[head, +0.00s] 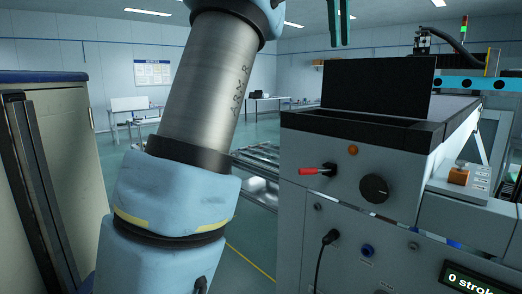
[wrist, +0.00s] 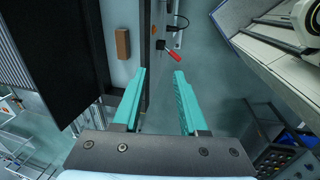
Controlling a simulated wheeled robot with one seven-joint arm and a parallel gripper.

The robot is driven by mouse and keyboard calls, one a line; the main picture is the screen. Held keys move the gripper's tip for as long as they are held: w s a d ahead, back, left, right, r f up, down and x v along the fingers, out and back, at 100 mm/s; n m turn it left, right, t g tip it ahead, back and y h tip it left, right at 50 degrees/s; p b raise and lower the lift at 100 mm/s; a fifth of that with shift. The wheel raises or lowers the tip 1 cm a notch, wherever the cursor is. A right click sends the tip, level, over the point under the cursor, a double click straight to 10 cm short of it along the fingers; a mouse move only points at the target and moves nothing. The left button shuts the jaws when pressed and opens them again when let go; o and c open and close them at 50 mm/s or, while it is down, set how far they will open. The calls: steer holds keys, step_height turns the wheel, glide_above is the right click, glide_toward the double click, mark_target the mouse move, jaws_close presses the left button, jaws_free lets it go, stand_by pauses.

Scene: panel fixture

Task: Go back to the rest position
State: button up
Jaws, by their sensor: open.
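My gripper shows in the wrist view with its two teal fingers apart (wrist: 161,80) and nothing between them. In the head view, only the teal fingertips (head: 340,24) show at the top edge, above the panel fixture. The grey panel fixture (head: 335,220) stands at the right, with a red-handled lever (head: 312,171), a black knob (head: 374,188) and an orange button (head: 353,150) on its front. The red lever also shows in the wrist view (wrist: 175,57), beyond the fingertips and apart from them.
An upright black plate (head: 378,88) stands on top of the fixture. A beige cabinet (head: 60,170) stands at the left. A cable hangs from a socket (head: 330,237) on the lower panel. A display (head: 478,277) reads "0 strok", cut off. Open floor lies between cabinet and fixture.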

steer(key=w+a+f+m+b, duration=0.15)
steer(key=a+f, duration=0.45)
steer(key=f, duration=0.7)
steer(key=w+a+f+m+b, duration=0.1)
steer(key=w+a+f+m, duration=0.35)
steer(key=f, duration=0.85)
steer(key=s+a+f+m+b, duration=0.1)
steer(key=s+a+f, duration=0.6)
steer(key=s+f, duration=0.2)
steer(key=s+a+f+m+y+b, duration=0.1)
steer(key=s+a+f+m, duration=0.1)
steer(key=s+a+f, duration=0.5)
steer(key=s+f, duration=0.3)
steer(key=f, duration=0.4)
steer(key=shift+a+b, duration=0.15)
steer(key=shift+b, duration=0.15)
steer(key=shift+f, duration=0.1)
